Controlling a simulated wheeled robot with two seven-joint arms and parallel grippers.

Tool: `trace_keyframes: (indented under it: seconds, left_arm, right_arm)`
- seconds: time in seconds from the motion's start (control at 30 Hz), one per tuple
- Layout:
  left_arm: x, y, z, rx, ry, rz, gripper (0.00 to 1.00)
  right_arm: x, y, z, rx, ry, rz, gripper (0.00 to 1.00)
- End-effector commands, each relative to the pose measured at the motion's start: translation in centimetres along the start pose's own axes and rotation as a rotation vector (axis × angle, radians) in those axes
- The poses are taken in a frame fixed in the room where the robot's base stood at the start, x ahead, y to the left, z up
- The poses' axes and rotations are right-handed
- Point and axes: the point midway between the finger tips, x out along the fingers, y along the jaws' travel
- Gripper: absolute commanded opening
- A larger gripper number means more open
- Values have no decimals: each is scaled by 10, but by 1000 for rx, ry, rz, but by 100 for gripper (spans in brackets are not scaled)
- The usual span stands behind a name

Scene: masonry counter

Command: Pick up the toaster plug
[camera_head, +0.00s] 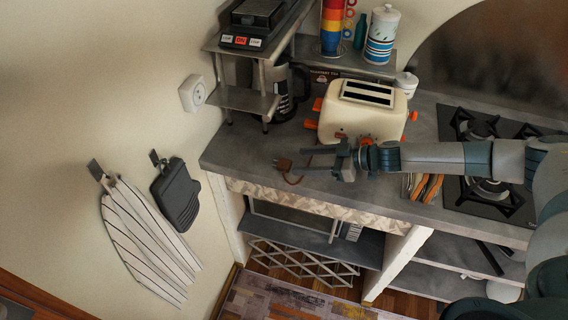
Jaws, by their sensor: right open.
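The toaster plug (283,164) is small and brown. It lies on the grey counter near the front edge, with a short brown cord curling beside it. The cream toaster (347,123) with orange knobs stands on the counter behind my right gripper. My right gripper (309,160) reaches in from the right, with its fingers pointing left toward the plug. It is open and empty, a little to the right of the plug and apart from it. Part of the cord is hard to make out near the fingers. My left gripper is not in view.
A white wall socket (193,94) is on the left wall. A metal shelf (240,101) with a coffee pot (288,95) stands at the back left. Wooden-handled utensils (427,187) and a black hob (489,150) lie to the right. The counter left of the plug is clear.

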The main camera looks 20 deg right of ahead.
Motion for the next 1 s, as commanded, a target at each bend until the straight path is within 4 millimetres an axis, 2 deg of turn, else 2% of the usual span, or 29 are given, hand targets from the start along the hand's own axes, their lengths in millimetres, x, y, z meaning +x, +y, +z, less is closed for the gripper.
trace_keyframes:
  seconds: [0.37,0.63,0.8,1.0]
  left_arm:
    - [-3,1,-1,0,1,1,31]
    - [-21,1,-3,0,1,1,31]
    - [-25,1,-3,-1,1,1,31]
    - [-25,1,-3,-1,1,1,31]
  right_arm:
    - [4,-1,-1,1,0,-1,53]
    - [30,-7,-5,2,1,-3,53]
    - [47,-6,-3,1,0,-1,53]
    - [52,-6,-1,1,0,0,53]
